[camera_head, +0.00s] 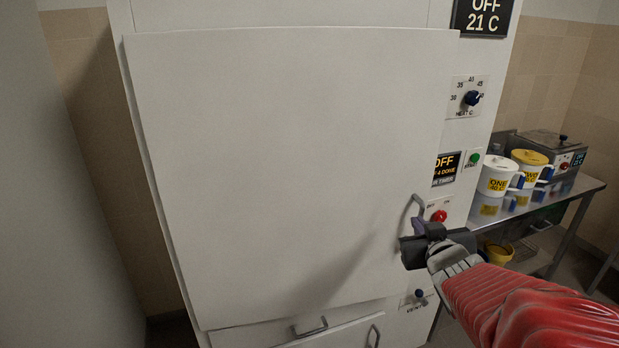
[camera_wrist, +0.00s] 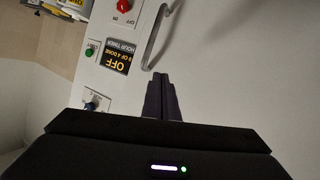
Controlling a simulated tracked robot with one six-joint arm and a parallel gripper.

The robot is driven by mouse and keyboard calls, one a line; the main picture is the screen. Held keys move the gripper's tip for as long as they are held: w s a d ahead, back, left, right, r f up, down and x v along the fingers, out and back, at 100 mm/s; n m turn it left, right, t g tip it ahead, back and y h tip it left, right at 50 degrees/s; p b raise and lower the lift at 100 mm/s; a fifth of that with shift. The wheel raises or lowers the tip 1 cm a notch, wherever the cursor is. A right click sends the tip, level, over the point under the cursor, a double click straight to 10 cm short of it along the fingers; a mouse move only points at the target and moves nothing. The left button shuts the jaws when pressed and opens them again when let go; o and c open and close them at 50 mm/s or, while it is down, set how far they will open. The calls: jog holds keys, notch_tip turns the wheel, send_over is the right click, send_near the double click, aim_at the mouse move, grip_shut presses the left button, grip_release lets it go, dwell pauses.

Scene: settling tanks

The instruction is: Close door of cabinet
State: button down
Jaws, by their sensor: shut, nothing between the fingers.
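The cabinet's large white door (camera_head: 280,160) fills the middle of the head view. It lies nearly in line with the cabinet front (camera_head: 475,50); I cannot tell if a small gap is left at its right edge. Its curved metal handle (camera_head: 416,205) is near the lower right edge and also shows in the wrist view (camera_wrist: 154,38). My gripper (camera_head: 418,226) is at the door's lower right, close to the handle's lower end. In the wrist view its dark fingers (camera_wrist: 160,95) are together and empty, pointing toward the door beside the handle. I cannot tell if they touch it.
Smaller handled fronts (camera_head: 311,328) are below.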

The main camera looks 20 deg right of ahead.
aim_at(405, 197)
jog(key=s+d+t+y, duration=0.1)
jog(key=s+t+y, duration=0.1)
jog(key=s+d+f+n+t+y, duration=0.1)
jog(key=s+d+t+y, duration=0.1)
jog(key=shift+s+d+f+t, duration=0.15)
jog(key=shift+s+d+t, duration=0.1)
jog(key=shift+d+t, duration=0.05)
jog(key=shift+w, duration=0.15)
dwell(0.3)
jog(key=w, duration=0.4)
jog(key=w+d, duration=0.1)
jog(key=w, duration=0.8)
jog(key=shift+w+d, duration=0.15)
jog(key=shift+w, duration=0.2)
